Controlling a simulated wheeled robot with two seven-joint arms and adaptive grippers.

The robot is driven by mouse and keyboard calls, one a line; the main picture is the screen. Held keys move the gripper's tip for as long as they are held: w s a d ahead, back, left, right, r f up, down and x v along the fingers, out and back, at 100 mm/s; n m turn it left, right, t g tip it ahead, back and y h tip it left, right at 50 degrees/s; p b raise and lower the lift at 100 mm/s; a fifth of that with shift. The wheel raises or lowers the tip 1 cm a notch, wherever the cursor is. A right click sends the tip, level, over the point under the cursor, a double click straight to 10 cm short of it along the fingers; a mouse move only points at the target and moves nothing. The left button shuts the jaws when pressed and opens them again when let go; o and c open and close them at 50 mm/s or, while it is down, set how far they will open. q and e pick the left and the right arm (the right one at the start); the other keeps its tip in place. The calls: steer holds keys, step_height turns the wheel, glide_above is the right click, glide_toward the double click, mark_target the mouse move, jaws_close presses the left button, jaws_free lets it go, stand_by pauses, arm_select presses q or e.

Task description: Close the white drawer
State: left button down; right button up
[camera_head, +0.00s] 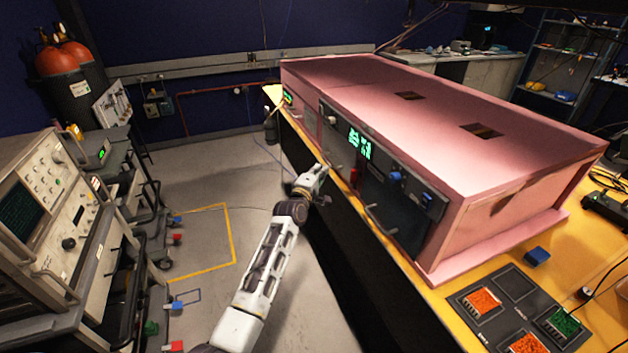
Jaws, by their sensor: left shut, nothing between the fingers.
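The pink foam enclosure (420,100) stands on the yellow-topped bench, with a dark front panel (395,205) that carries green digits, blue knobs and a curved handle (380,222). I cannot clearly make out a white drawer on its front; part of the front is behind my gripper. My left gripper (319,177) is white and grey, shut and empty. It is in front of the enclosure's front, near the bench edge; I cannot tell whether it touches anything. My right gripper is not in view.
Instrument racks (60,220) stand at left. The grey floor (200,180) between racks and bench is mostly clear.

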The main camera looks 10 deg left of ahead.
arm_select(q)
steer(key=s, duration=0.2)
steer(key=s+a, duration=0.1)
steer(key=s, duration=0.2)
steer(key=shift+s, duration=0.1)
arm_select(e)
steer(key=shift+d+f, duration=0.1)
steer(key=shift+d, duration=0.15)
arm_select(q)
steer(key=shift+m, duration=0.3)
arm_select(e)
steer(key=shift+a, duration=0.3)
